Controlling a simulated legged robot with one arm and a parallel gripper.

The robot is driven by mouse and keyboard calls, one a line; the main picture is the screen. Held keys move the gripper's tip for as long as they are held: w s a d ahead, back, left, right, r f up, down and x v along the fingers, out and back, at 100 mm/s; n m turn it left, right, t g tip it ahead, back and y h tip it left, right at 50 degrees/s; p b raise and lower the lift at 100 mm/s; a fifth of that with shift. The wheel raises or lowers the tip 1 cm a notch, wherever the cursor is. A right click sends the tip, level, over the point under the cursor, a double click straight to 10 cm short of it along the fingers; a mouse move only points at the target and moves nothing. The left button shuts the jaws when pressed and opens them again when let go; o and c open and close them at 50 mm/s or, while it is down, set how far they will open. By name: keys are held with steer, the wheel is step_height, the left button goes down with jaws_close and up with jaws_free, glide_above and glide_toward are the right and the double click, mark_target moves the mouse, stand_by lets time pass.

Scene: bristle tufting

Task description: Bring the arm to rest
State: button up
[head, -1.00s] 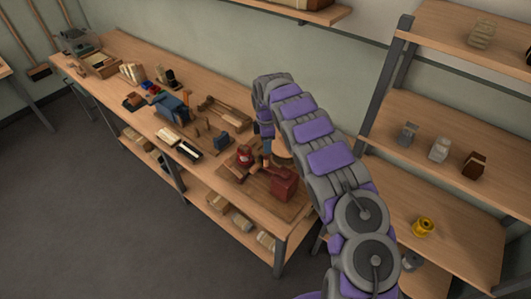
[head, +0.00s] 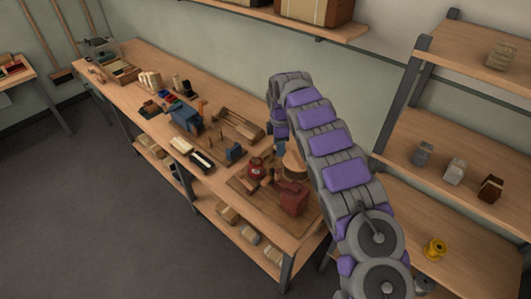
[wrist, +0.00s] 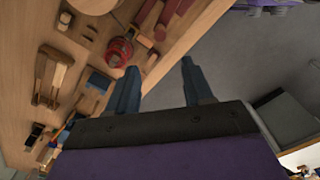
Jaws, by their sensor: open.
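My gripper (wrist: 158,78) shows in the wrist view as two blue-grey fingers spread apart, with nothing between them. In the head view my purple and grey arm (head: 335,150) arches up from the lower right and bends down over the near right end of the workbench (head: 125,68). The fingertips are hard to make out there. In the wrist view the bench top lies beyond the left finger and grey floor lies behind the right one.
A red vise-like block (head: 292,198), a dark red round item (head: 256,172) and a blue tool (head: 187,120) stand on the bench. Right of my arm, a shelf holds small items and a yellow spool (head: 434,248). Open floor (head: 110,200) lies left of the bench.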

steer(key=s+d+r+m+h+b, duration=0.1)
steer(key=s+d+r+m+b, duration=0.1)
steer(key=s+d+r+m, duration=0.35)
steer(key=s+d+r+m+g+b, duration=0.1)
steer(key=s+d+r+m, duration=0.1)
steer(key=s, duration=0.7)
steer(key=s+d+r+m+h+b, duration=0.1)
steer(key=s+d+r+m+b, duration=0.2)
steer(key=s, duration=0.4)
steer(key=s+a+f+m+b, duration=0.1)
steer(key=s+m, duration=0.1)
steer(key=s, duration=0.8)
steer(key=s+a+f+m+y+b, duration=0.1)
steer(key=s+f+m, duration=0.1)
steer(key=s, duration=0.9)
steer(key=s+a+f+m+y+b, duration=0.1)
steer(key=s+m, duration=0.3)
steer(key=s, duration=0.7)
steer(key=shift+s+a+f+g+b, duration=0.15)
steer(key=shift+a+f+g+b, duration=0.25)
steer(key=shift+a+f, duration=0.15)
